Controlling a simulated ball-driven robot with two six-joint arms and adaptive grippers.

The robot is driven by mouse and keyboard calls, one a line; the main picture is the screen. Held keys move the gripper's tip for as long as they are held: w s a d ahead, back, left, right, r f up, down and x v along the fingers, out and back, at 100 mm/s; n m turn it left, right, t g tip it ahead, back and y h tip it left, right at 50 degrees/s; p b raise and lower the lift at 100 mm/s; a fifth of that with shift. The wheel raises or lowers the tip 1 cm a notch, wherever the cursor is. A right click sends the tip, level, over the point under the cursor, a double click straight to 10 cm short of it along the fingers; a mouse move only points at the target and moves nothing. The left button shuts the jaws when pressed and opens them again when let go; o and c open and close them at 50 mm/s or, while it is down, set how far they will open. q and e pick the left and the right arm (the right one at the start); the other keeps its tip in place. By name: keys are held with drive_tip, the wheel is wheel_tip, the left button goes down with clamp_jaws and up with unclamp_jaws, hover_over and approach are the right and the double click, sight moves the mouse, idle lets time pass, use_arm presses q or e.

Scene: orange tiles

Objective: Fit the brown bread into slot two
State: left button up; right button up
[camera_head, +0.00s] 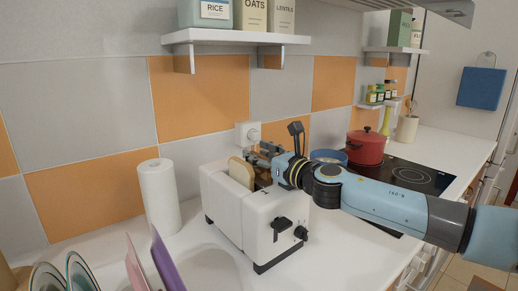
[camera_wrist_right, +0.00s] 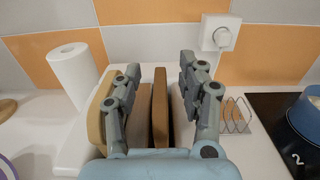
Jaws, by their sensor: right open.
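The white toaster (camera_head: 228,205) stands on the counter, its lever and knob on the near end. A tan bread slice (camera_head: 240,172) sticks up from its left slot; it also shows in the right wrist view (camera_wrist_right: 98,112). The brown bread (camera_wrist_right: 160,108) stands upright, edge-on, at the right slot, its lower part sunk from sight; how deep it sits I cannot tell. My right gripper (camera_wrist_right: 160,66) is open above the toaster, one finger on each side of the brown bread, with a visible gap at the right finger. The left gripper is not in view.
A paper towel roll (camera_head: 159,198) stands left of the toaster, and a plate rack (camera_head: 135,268) with plates is at front left. A wall socket with a plug (camera_head: 248,133) is behind. A red pot (camera_head: 366,147) and blue pan sit on the hob at right. A wire rack (camera_wrist_right: 235,118) is beside the toaster.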

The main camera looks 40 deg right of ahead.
wheel_tip(320, 180, up, 10)
idle(0.6)
idle(0.4)
